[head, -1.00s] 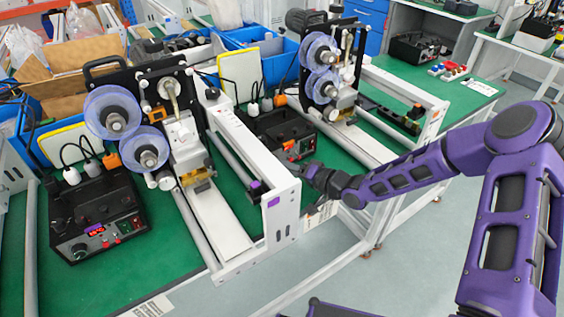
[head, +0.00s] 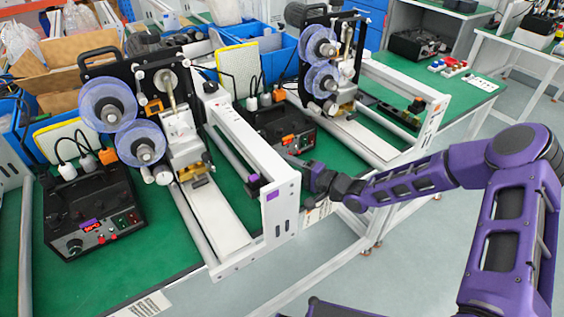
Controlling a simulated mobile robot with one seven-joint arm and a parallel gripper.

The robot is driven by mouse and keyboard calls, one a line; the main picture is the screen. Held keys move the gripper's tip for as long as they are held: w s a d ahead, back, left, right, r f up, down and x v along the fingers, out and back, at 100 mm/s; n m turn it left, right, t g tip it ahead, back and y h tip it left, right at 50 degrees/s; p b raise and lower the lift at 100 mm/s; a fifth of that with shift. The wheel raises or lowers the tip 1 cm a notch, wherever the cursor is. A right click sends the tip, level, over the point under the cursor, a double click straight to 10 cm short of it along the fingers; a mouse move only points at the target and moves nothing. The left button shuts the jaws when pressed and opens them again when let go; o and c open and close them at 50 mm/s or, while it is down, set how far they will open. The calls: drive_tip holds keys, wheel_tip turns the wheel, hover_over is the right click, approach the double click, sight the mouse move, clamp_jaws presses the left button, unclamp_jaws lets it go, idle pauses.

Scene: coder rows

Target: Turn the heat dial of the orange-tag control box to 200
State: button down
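The orange-tag control box (head: 268,124) is a black box on the green bench, between the two reel machines. Its orange tag (head: 287,140) is on the front panel, with small red parts to the right. I cannot make out its heat dial or the reading; the white machine frame and my gripper are close in front of that side. My gripper (head: 293,161) is dark and small in view, its tip just in front of the box's panel. I cannot tell whether it touches the box, or whether its fingers are open or shut.
The white machine frame (head: 278,212) stands beside my gripper on the left. A second reel machine (head: 335,85) is behind. Open floor lies at the lower right.

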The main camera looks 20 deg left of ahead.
drive_tip(key=c, duration=0.8)
unclamp_jaws()
drive_tip(key=shift+c, duration=0.2)
drive_tip(key=v, duration=1.7)
drive_tip(key=shift+d, duration=0.2)
